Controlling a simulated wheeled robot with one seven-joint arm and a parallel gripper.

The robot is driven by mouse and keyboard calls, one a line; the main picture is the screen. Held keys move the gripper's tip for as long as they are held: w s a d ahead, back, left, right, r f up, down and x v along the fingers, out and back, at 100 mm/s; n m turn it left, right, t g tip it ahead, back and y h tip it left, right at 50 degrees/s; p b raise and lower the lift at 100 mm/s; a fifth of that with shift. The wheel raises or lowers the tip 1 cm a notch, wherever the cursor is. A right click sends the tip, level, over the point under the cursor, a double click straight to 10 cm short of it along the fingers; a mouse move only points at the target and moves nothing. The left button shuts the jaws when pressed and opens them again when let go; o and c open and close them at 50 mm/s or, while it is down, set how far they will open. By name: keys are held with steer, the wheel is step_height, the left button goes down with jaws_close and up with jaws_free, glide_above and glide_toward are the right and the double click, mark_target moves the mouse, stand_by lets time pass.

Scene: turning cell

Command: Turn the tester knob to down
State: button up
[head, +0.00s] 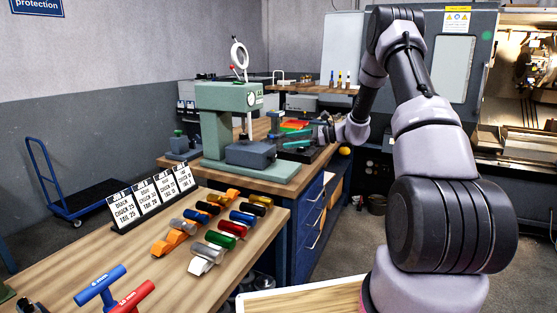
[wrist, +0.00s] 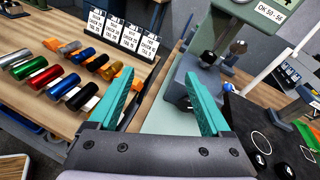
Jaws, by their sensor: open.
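In the wrist view the tester's green body (wrist: 247,14) is at the top, with a label reading "OK 50 - 56". A small dark round part (wrist: 207,57) shows below it; I cannot tell for sure whether this is the knob or which way it points. My gripper (wrist: 163,82) has teal fingers, open and empty, apart from the tester. In the head view my gripper (head: 302,139) is right of the tester.
A dark plate with circles (wrist: 262,140) lies right of my gripper in the wrist view. A blue trolley (head: 75,200) stands on the floor at left.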

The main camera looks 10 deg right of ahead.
mark_target(275, 157)
steer(key=w+d+f+m+t, duration=0.1)
steer(key=d+f+m, duration=0.1)
steer(key=f, duration=0.1)
steer(key=w+d+f+m+t, duration=0.1)
steer(key=w+f+t, duration=0.1)
steer(key=f, duration=0.2)
steer(key=w+d+f+m+t, duration=0.1)
steer(key=w+d+f+m, duration=0.1)
steer(key=f, duration=0.2)
steer(key=shift+w+d+f+m+t, duration=0.15)
steer(key=shift+d+f+m+t, duration=0.15)
steer(key=shift+t, duration=0.1)
steer(key=shift+w+a, duration=0.15)
steer(key=shift+w, duration=0.05)
steer(key=x, duration=1)
steer(key=shift+a, duration=0.1)
jaws_close()
